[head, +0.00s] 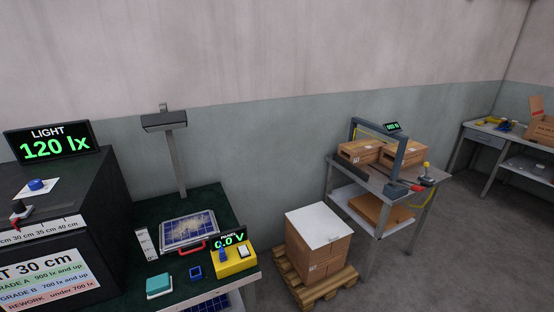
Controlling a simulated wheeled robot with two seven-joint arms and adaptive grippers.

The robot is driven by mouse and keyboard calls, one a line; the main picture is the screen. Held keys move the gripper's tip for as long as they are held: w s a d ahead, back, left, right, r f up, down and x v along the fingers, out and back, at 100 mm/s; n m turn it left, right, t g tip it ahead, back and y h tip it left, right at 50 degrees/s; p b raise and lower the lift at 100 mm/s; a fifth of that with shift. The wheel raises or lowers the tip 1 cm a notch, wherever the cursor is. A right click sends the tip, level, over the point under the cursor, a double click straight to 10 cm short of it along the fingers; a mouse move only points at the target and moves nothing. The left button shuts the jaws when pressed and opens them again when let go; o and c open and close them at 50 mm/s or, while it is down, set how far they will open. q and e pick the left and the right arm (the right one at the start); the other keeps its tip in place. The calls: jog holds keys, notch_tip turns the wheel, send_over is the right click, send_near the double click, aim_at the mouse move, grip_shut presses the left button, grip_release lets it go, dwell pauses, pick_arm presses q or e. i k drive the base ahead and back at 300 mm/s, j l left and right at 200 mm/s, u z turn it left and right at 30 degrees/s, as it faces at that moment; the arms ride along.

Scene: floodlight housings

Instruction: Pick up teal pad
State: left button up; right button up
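A teal pad (159,286) with a pale lower edge lies on the dark green top of the workbench (209,196), near its front. It sits left of a small blue square ring (195,272) and below a white upright scale card (146,243). Nothing touches the pad from above. Neither of my grippers shows in the head view.
A solar panel (188,230) with a red handle lies behind the pad. A yellow meter box (234,261) reading 0.0 V stands to its right. A black light-test box (62,200) rises at left. Cartons on a pallet (328,287) stand right of the bench.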

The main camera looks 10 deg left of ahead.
aim_at(157, 286)
jog(key=j+u, duration=0.2)
jog(key=u, duration=0.15)
jog(key=j+u, duration=0.2)
jog(key=u, duration=0.15)
jog(key=j+u, duration=0.2)
jog(key=u, duration=0.15)
